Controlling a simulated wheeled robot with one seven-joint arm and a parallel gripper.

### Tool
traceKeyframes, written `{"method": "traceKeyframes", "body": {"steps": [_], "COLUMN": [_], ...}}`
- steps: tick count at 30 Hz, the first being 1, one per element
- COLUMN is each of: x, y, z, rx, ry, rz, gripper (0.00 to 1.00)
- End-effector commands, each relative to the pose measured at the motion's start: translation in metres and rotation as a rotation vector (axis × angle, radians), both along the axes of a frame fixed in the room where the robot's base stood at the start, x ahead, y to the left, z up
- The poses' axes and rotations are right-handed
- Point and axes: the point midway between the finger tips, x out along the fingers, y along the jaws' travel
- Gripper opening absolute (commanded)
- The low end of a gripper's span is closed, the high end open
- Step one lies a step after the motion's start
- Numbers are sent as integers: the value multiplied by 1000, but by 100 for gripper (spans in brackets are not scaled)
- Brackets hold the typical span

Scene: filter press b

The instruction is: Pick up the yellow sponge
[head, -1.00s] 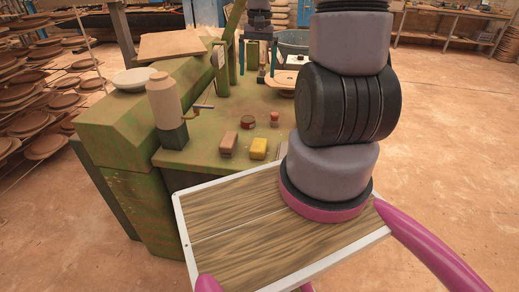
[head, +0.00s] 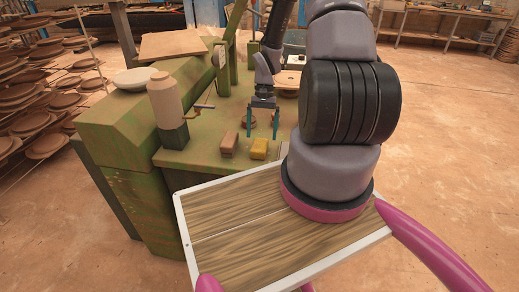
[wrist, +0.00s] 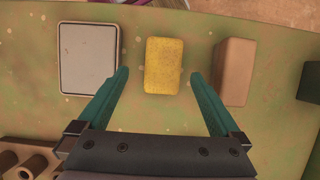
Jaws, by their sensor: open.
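The yellow sponge (head: 259,149) lies on the green press's flat top, near its front edge. In the wrist view the sponge (wrist: 164,65) appears between my two fingertips, with a gap on each side. My gripper (head: 262,134) is open, its teal fingers pointing down. In the head view it is above and slightly behind the sponge, not touching it. The open gripper (wrist: 160,74) is empty in the wrist view.
A brown block (head: 228,144) lies left of the sponge in the head view. A pale rectangular object (wrist: 88,58) lies on its other side in the wrist view. A tan bottle-shaped object (head: 166,103) stands left on the green surface (head: 200,150).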

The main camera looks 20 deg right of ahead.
Motion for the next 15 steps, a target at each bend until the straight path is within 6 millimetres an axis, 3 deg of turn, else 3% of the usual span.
{"method": "traceKeyframes", "body": {"steps": [9, 15], "x": [-13, -15], "y": [14, 15], "z": [-39, -47], "rx": [2, 0], "ry": [3, -1], "rz": [2, 1], "gripper": [100, 100]}}
